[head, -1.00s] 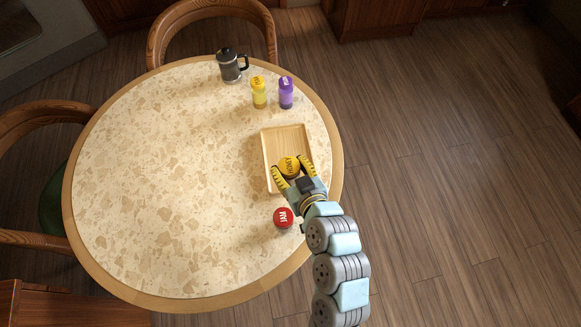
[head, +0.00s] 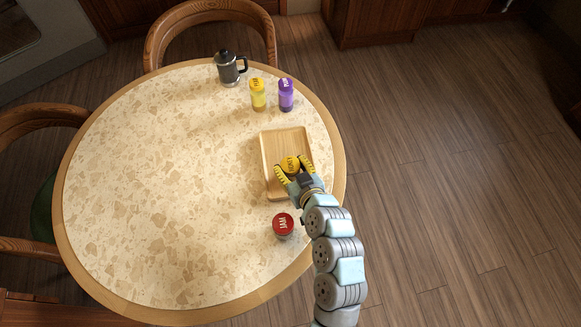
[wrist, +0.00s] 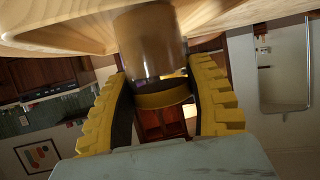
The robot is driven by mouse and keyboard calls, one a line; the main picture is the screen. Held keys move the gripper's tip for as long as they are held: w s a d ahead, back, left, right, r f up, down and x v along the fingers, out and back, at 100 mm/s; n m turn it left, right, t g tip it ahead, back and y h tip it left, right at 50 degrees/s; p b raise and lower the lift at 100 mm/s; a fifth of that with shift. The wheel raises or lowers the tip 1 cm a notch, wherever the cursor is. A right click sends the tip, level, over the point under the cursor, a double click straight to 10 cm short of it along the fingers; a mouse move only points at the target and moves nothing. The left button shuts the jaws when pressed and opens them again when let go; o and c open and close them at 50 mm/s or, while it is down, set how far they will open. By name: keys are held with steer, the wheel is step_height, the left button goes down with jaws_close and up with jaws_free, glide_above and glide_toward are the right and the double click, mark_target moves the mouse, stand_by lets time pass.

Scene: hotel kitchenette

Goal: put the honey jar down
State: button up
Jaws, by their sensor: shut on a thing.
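The honey jar is brown with a yellow lid (head: 290,164) lettered HONEY, seen from above in the head view. It is over the near half of the light wooden tray (head: 279,145). My gripper (head: 293,167) has its yellow ridged fingers on either side of the jar and is shut on it. In the wrist view, which looks upside down, the jar's brown body (wrist: 150,45) is between the fingers. Its base end meets the tray's wood (wrist: 75,25) in the picture. I cannot tell whether the base touches the tray.
A jam jar with a red lid (head: 283,222) stands just nearer than the tray. A yellow bottle (head: 258,95), a purple bottle (head: 286,96) and a dark mug-like pot (head: 228,70) stand at the back. The left of the round table (head: 150,190) is clear.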

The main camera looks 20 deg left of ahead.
steer(key=shift+w, duration=0.1)
steer(key=shift+f, duration=0.15)
steer(key=o, duration=1.2)
steer(key=shift+r, duration=0.2)
steer(key=p+v, duration=0.2)
steer(key=v, duration=1)
